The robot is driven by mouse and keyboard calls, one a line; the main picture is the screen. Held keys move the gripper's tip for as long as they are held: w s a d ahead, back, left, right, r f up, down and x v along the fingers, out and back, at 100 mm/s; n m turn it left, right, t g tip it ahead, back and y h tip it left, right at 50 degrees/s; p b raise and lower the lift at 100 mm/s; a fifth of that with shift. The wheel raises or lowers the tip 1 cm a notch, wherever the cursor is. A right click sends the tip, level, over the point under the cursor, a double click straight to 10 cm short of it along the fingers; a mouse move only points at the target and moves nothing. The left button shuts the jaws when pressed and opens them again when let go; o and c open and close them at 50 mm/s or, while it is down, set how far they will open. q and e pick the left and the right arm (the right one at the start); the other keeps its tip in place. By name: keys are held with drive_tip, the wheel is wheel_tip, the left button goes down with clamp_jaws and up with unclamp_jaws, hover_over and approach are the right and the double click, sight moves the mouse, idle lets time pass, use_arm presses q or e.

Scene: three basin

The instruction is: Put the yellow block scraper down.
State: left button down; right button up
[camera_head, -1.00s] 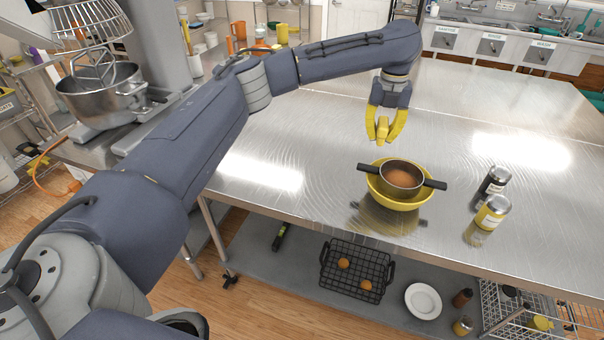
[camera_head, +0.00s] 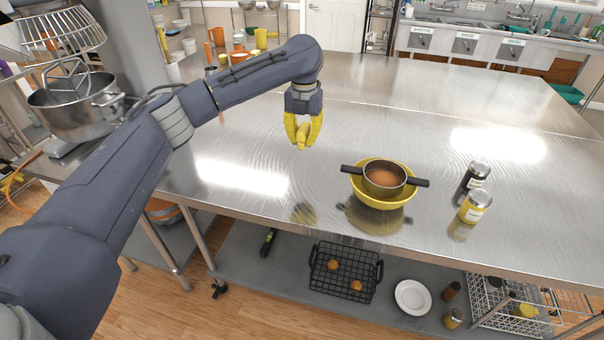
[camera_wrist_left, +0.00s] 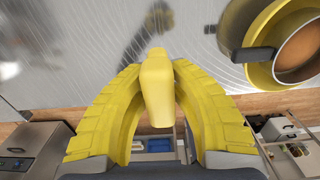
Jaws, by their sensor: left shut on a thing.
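The yellow block scraper (camera_wrist_left: 156,85) is between the yellow fingers of my left gripper (camera_head: 302,143), which is shut on it. In the head view the scraper (camera_head: 301,136) is a small yellow shape at the fingertips, partly hidden by them. The gripper points down and holds it above the steel table (camera_head: 240,140), with a yellow reflection on the tabletop below. The gripper is left of the yellow bowl. My right gripper is in neither view.
A yellow bowl (camera_head: 381,201) with a dark-handled pot (camera_head: 385,181) in it stands near the table's front edge. Two shakers, one dark (camera_head: 473,178) and one yellow (camera_head: 474,207), stand to its right. The tabletop left of the bowl is clear.

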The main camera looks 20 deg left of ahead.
sight(303, 178)
use_arm(q)
wheel_tip(303, 178, down, 13)
drive_tip(key=shift+f, duration=0.15)
idle(0.6)
drive_tip(key=shift+f, duration=0.15)
drive_tip(key=c, duration=1.3)
unclamp_jaws()
wheel_tip(303, 178, up, 12)
drive_tip(key=shift+r, duration=0.15)
